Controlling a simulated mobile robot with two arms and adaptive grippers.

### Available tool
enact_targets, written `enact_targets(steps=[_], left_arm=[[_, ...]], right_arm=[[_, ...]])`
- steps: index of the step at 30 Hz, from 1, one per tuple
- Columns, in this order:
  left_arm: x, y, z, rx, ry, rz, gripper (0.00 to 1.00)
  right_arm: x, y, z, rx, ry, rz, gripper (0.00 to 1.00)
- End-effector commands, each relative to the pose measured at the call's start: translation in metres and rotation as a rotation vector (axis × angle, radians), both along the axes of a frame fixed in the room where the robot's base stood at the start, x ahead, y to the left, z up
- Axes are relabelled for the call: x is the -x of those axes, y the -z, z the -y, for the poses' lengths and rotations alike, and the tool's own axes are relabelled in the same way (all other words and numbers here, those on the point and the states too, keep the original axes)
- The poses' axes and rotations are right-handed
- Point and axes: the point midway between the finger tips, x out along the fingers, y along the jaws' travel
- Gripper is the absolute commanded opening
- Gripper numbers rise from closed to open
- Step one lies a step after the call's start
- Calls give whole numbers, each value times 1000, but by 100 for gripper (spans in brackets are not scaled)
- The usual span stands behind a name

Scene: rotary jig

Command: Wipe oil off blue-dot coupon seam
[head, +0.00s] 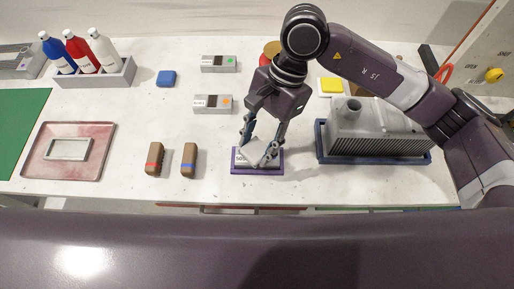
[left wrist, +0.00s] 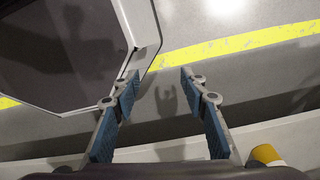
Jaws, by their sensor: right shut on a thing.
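My right gripper (head: 259,156) points down and is shut on a crumpled whitish cloth (head: 257,148). The cloth lies over a grey coupon with a white label (head: 241,160), which sits in a purple fixture (head: 279,167) near the table's front edge. The cloth and fingers cover most of this coupon, so its seam and any dot colour are hidden. A coupon with a green dot (head: 218,64) and one with an orange dot (head: 212,104) lie farther back. My left gripper (left wrist: 160,80) is open and empty above the floor in the left wrist view.
Two brushes, red-banded (head: 154,160) and blue-banded (head: 188,161), lie left of the fixture. A grey housing (head: 375,130) stands right. Three bottles (head: 76,50), a blue sponge (head: 166,78) and a pink tray (head: 104,160) are left. A yellow pad (head: 331,85) lies behind.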

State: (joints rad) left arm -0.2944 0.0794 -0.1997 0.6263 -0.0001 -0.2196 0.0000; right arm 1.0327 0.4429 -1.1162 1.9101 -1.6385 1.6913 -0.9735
Motion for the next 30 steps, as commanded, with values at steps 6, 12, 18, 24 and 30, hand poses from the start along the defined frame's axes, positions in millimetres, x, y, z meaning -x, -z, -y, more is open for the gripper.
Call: enact_targets(steps=[6,12,18,24,30], left_arm=[[0,-7,0,0,0,0,40],[8,-10,-1,-1,0,-11,40],[10,-10,-1,-2,0,-15,40],[10,-10,-1,-2,0,-15,40],[10,-10,-1,-2,1,-15,40]], right_arm=[[-3,-22,0,0,4,2,16],[-4,-36,1,-1,8,1,16],[-4,-38,1,0,9,0,16],[-4,-37,1,0,9,0,16],[-4,-37,1,0,9,0,16]])
